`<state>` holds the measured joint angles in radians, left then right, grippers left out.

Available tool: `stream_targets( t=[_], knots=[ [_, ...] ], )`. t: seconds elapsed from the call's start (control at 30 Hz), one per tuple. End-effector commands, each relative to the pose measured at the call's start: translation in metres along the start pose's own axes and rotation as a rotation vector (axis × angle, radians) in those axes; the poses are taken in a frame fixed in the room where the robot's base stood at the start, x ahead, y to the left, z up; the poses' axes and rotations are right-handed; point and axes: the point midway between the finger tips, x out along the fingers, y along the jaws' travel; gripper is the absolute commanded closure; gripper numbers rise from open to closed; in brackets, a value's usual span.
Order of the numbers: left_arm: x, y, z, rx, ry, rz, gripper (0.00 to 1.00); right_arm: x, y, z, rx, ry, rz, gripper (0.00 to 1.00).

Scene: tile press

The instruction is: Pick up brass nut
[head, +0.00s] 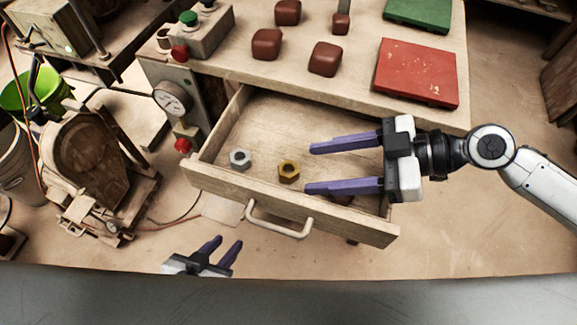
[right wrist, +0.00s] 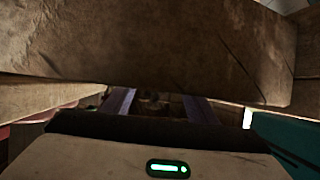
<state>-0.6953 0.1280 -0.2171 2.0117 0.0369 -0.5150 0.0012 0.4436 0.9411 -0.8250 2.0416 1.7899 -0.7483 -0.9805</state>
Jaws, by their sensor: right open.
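The brass nut (head: 289,171) lies on the floor of the open drawer (head: 235,184), right of a grey steel nut (head: 240,159). My right gripper (head: 308,168) reaches in from the right, its two purple fingers apart and pointing at the brass nut. In the head view the nut sits just beyond the fingertips, with nothing held. In the right wrist view a dim brownish shape (right wrist: 152,103) shows between the fingers; it is too dark to make out clearly. My left gripper (head: 229,241) is low in front of the drawer, fingers apart and empty.
The drawer's front has a pale handle (head: 280,226). The worktop above holds several red-brown blocks (head: 325,59), a red tile (head: 416,72) and a green tile (head: 418,14). A gauge (head: 172,98) is left of the drawer. A broad brown surface (right wrist: 160,45) fills the upper wrist view.

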Motion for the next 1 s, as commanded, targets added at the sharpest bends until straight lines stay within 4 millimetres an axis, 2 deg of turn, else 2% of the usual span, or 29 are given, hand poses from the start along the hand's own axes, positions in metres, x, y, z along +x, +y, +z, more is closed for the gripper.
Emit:
stream_targets(
  t=[0.33, 0.47, 0.67, 0.93, 1.0],
  knots=[
    [-0.005, 0.001, -0.006, -0.001, 0.000, -0.002, 0.69, 0.045, 0.003, 0.000, 0.000, 0.002, -0.002, 0.48],
    [-0.003, 0.000, -0.009, 0.000, 0.004, -0.003, 0.69, 0.052, 0.003, 0.001, 0.001, 0.001, -0.001, 0.48],
    [-0.002, -0.001, -0.009, 0.001, 0.005, -0.004, 0.69, 0.053, 0.002, 0.002, 0.001, 0.000, -0.001, 0.48],
    [-0.002, -0.001, -0.008, 0.000, 0.004, -0.005, 0.69, 0.052, 0.002, 0.002, 0.001, 0.000, -0.001, 0.93],
    [-0.002, -0.001, -0.007, 0.000, 0.003, -0.004, 0.69, 0.052, 0.003, 0.001, 0.000, 0.001, 0.000, 0.94]
  ],
)
